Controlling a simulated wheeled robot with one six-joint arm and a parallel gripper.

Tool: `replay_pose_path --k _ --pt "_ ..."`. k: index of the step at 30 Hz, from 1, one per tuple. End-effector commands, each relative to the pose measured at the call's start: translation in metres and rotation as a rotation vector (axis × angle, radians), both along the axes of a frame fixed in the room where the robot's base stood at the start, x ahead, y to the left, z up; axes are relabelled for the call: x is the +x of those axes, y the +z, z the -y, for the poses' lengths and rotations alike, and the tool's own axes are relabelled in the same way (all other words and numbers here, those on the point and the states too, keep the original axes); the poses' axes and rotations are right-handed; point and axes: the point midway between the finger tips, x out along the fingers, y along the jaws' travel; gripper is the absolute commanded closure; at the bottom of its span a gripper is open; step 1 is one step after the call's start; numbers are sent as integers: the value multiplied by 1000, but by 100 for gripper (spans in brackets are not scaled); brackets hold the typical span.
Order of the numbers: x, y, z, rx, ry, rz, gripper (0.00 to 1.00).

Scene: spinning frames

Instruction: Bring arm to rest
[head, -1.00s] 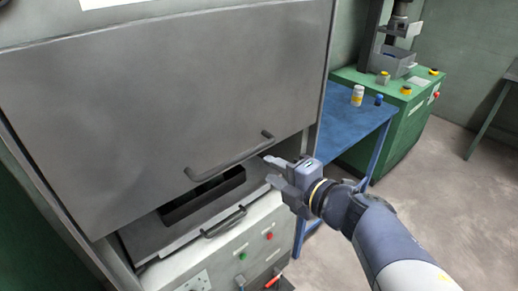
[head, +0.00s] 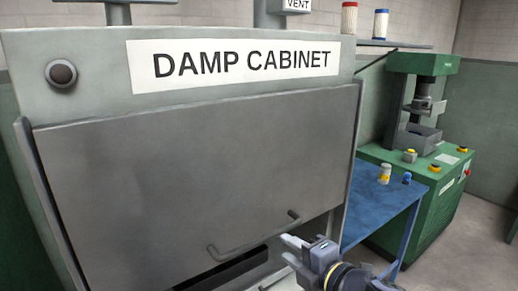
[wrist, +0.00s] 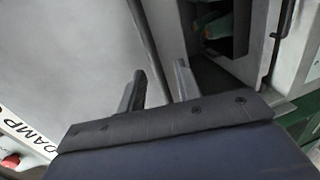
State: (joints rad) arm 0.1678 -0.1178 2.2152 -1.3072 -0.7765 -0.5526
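My gripper (head: 288,248) is at the lower right of the damp cabinet (head: 90,55), beside the handle (head: 250,238) of its grey sliding door (head: 190,170). In the wrist view, the two fingers of my gripper (wrist: 160,90) stand apart with nothing between them. The door's edge passes behind the fingers there, and I cannot tell whether a finger touches it. Below the door's lower edge a dark opening shows in the head view. My arm comes up from the bottom edge of the head view.
A blue table (head: 375,212) with a yellow-and-white bottle (head: 384,174) and a small blue bottle (head: 407,178) stands right of the cabinet. Behind it is a green machine (head: 440,205). Two spools sit on a shelf (head: 390,43) above. Floor shows at the far right.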

Motion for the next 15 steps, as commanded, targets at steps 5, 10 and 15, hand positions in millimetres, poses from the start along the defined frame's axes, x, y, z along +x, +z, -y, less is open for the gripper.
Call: replay_pose_path --k 5,10,15 --pt "22 -7 -16 1 5 -2 68" --pt "42 -12 -29 1 3 -3 68" --pt "54 -14 -37 0 1 -1 68"
